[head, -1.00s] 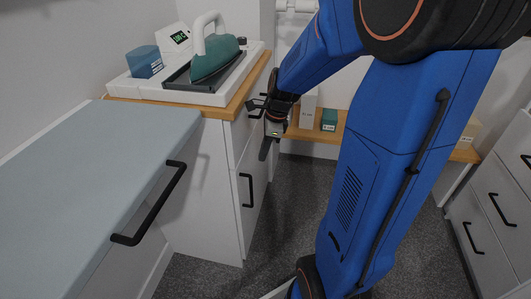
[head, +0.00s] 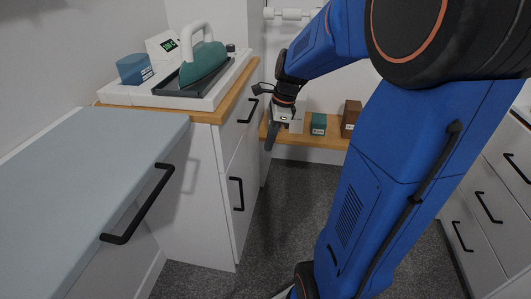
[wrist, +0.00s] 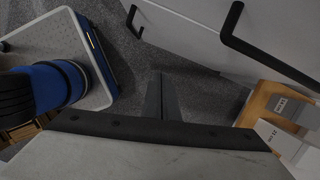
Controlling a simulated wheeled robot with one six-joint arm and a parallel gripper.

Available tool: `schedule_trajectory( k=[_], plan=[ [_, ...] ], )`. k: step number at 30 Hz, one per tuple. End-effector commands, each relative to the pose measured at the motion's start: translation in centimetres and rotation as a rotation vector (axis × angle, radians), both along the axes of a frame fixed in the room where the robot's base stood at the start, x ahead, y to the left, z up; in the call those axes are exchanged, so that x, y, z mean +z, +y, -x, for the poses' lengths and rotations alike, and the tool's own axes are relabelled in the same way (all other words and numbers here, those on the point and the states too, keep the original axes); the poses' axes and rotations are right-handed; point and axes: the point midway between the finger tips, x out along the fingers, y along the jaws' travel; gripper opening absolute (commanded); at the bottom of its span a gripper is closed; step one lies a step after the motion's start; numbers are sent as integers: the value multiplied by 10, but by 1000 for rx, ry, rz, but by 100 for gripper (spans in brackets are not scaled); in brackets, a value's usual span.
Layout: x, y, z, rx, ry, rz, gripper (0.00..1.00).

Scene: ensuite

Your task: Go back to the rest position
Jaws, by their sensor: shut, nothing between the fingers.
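My gripper (head: 271,136) hangs in the open space just right of the cabinet (head: 203,190), with its fingers pointing down. Its fingers are shut with nothing between them. In the wrist view the shut fingers (wrist: 161,97) point out over the dark carpet. My blue arm reaches across the right half of the head view and hides part of the low shelf behind it.
The cabinet's black handles (head: 237,194) are close to my gripper. A green iron (head: 204,62) on its stand and a blue container (head: 134,69) sit on the cabinet top. A low wooden shelf (head: 325,141) holds a green box (head: 318,124) and a brown box (head: 350,119). Carpet (head: 287,210) is clear below.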

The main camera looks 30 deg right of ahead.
Motion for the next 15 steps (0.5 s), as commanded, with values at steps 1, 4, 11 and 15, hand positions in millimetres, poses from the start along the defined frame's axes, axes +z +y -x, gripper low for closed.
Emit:
schedule_trajectory(
  k=[1, 4, 11, 15],
  plan=[
    [7, -2, 1, 0, -2, 1, 0],
    [18, -4, 2, -1, -1, 1, 0],
    [27, -5, 4, -1, -1, 0, 0],
    [28, -4, 5, 7, -3, 3, 0]
  ],
)
